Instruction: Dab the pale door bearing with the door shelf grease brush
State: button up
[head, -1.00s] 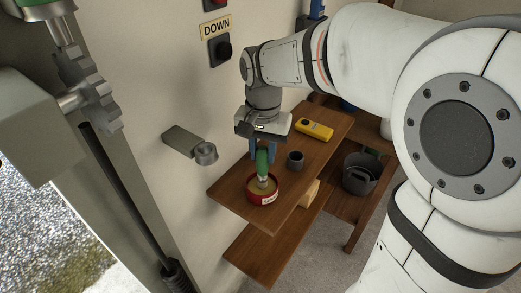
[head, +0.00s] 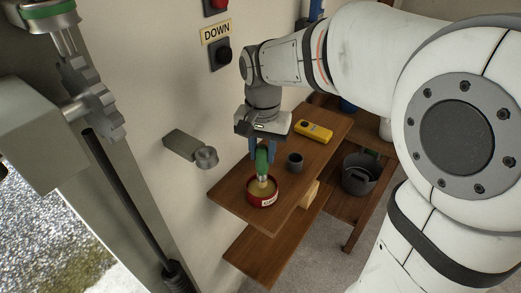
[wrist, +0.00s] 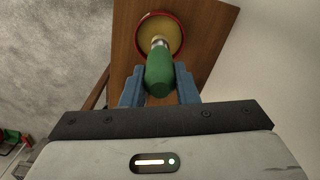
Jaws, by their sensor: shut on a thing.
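My gripper (head: 263,154) is shut on the green handle of the grease brush (head: 262,160), which points down. The brush's bristle end is at the red grease tin (head: 262,200) on the wooden door shelf (head: 230,198). In the wrist view the green handle (wrist: 159,75) sits between my blue fingers, and its tip is over the tan grease in the tin (wrist: 176,22). I cannot tell whether the bristles touch the grease. A pale round bearing (head: 206,157) on a bracket sticks out from the wall, left of my gripper.
A grey cup (head: 295,160) and a yellow device (head: 314,131) stand on the shelf to the right of the tin. A dark bucket (head: 361,174) is further right. A gear and post (head: 92,100) stand at the left.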

jog(key=shift+r+p, duration=2)
jog(key=shift+r, duration=0.95)
